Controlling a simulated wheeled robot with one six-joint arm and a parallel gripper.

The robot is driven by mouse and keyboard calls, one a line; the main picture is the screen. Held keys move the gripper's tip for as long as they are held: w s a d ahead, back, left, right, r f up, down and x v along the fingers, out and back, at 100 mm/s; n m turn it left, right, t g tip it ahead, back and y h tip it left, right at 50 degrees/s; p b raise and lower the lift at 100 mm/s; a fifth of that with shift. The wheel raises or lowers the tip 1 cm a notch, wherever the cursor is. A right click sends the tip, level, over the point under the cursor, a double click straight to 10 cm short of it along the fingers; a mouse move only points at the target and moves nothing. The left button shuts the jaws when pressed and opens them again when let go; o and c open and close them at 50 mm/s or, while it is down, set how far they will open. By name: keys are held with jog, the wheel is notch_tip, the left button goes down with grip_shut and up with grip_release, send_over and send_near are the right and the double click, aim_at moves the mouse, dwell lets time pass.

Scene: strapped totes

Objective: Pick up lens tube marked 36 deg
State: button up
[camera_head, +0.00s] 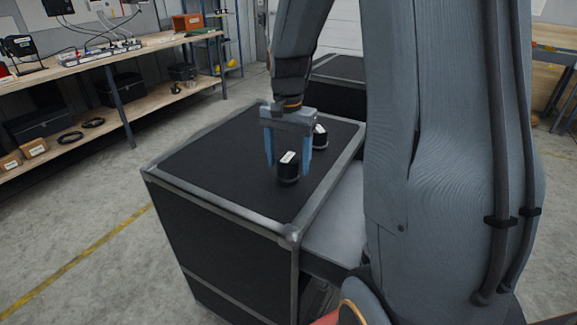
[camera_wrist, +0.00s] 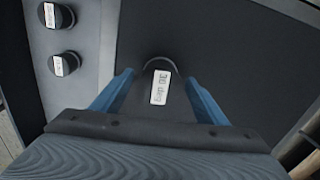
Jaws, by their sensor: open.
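A black lens tube (camera_head: 288,173) stands upright on the black case top, with a white label on it. In the wrist view the same tube (camera_wrist: 161,66) shows a label ending in "deg"; its number looks like 36 or 30, too blurred to be sure. My gripper (camera_head: 289,160) is open around this tube, one blue finger on each side. In the wrist view my gripper (camera_wrist: 160,82) shows gaps between the fingers and the tube. Another black tube (camera_head: 320,137) with a white label stands behind, near the right finger.
The black case (camera_head: 215,165) has a grey metal rim and free room on its left. A wooden workbench (camera_head: 105,62) stands far left.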

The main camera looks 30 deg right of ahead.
jog(key=shift+f, duration=1)
jog(key=c, duration=1.4)
jog(key=shift+o, duration=0.2)
jog(key=shift+r, duration=0.15)
